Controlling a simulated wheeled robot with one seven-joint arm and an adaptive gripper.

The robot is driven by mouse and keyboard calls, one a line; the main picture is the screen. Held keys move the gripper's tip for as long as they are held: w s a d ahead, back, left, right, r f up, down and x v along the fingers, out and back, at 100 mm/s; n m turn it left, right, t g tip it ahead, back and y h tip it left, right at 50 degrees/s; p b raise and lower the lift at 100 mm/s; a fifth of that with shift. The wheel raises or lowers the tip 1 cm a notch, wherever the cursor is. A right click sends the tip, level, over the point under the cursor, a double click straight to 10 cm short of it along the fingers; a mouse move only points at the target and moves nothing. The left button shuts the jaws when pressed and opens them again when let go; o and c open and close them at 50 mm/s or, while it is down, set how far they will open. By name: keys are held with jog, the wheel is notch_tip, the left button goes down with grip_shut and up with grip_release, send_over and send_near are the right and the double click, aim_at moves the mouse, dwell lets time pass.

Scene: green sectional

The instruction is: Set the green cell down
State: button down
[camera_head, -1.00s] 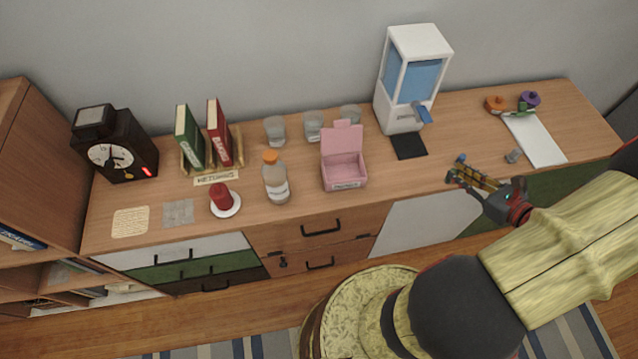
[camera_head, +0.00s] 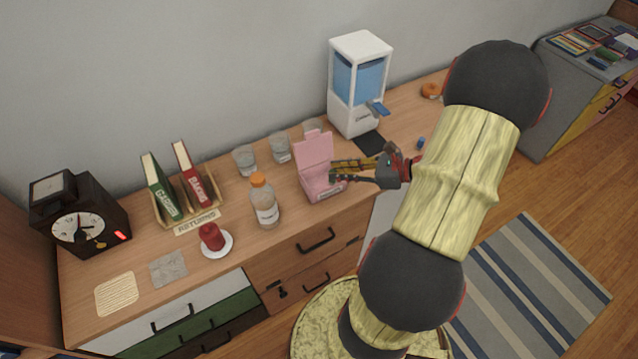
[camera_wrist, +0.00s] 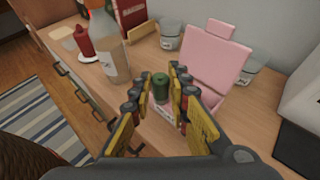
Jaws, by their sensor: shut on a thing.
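The green cell (camera_wrist: 160,88) is a small upright cylinder between my gripper's fingertips in the wrist view. My gripper (camera_head: 334,172) is shut on it. In the wrist view, my gripper (camera_wrist: 163,84) has its two yellow-lined fingers on either side of the cell. The pink box (camera_head: 321,188) stands on the counter with its lid raised. My fingertips are at or above its opening in the head view. Its lid (camera_wrist: 212,55) rises behind the cell in the wrist view. The fingers hide much of the box, and I cannot tell whether the cell touches its floor.
An orange-capped bottle (camera_head: 265,205) stands left of the box. Several glasses (camera_head: 279,148) stand behind. A white and blue dispenser (camera_head: 357,90) is at back right. A small blue cylinder (camera_head: 420,143) stands right of my gripper. The counter front (camera_head: 290,228) is clear.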

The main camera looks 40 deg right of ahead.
jog(key=w+f+b, duration=0.1)
jog(key=w+f, duration=0.3)
jog(key=w+f+b, duration=0.1)
jog(key=w+f, duration=0.1)
jog(key=shift+w+a+f+b, duration=0.2)
jog(key=shift+w+a+b, duration=0.05)
jog(key=shift+w+b, duration=0.05)
jog(key=shift+w+f+b, duration=0.15)
jog(key=shift+f+b, duration=0.35)
jog(key=shift+f, duration=0.4)
jog(key=shift+w+f+b, duration=0.1)
jog(key=shift+f+b, duration=0.35)
jog(key=shift+f, duration=0.45)
jog(key=shift+f, duration=0.15)
jog(key=c, duration=2)
grip_release()
